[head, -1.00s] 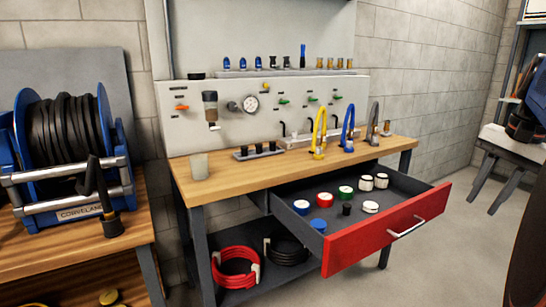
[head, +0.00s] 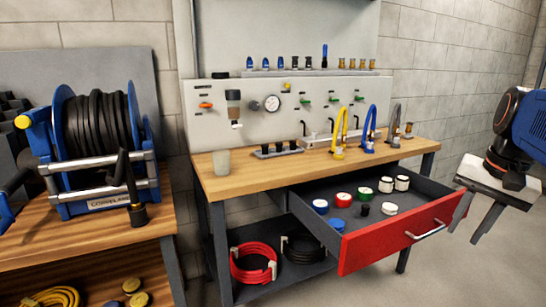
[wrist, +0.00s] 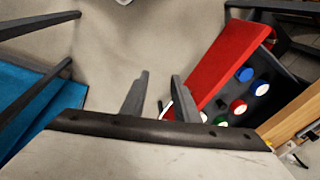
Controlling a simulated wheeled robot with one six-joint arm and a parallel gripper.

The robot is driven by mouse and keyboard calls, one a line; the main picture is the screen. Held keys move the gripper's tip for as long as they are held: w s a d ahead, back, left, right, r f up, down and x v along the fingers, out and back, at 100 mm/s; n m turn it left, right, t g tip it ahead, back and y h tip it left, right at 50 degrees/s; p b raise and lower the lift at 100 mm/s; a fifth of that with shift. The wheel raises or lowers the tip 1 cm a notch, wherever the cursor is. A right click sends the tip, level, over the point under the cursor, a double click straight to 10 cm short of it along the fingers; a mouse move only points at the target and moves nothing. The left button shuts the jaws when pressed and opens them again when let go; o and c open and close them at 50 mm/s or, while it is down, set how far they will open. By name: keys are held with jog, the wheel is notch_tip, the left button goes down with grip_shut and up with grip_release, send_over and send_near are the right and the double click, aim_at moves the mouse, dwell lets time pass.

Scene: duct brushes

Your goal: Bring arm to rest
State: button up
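My gripper (head: 463,236) is at the right of the head view, at the end of my blue and black arm. Its two dark fingers point down and stand apart. In the wrist view my gripper (wrist: 160,74) is open and empty, with grey floor between the fingertips. It is right of the open red-fronted drawer (head: 385,242) in the head view, seemingly apart from it. The drawer front also shows in the wrist view (wrist: 232,60), right of the fingers.
The drawer juts out from the wooden-topped workbench (head: 250,178) and holds several coloured caps. A blue hose reel (head: 62,130) stands on another bench at left. Red hose (head: 240,265) lies on the lower shelf. A blue surface (wrist: 35,90) lies left in the wrist view.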

jog(key=s+a+f+n+t, duration=0.1)
jog(key=s+a+f+n, duration=0.1)
jog(key=a+f+n, duration=0.3)
jog(key=s+a+f+n+t, duration=0.1)
jog(key=s+a+f+n, duration=0.2)
jog(key=a+f, duration=0.7)
jog(key=shift+s+a+n, duration=0.2)
jog(key=shift+a+n, duration=0.55)
jog(key=shift+n, duration=0.25)
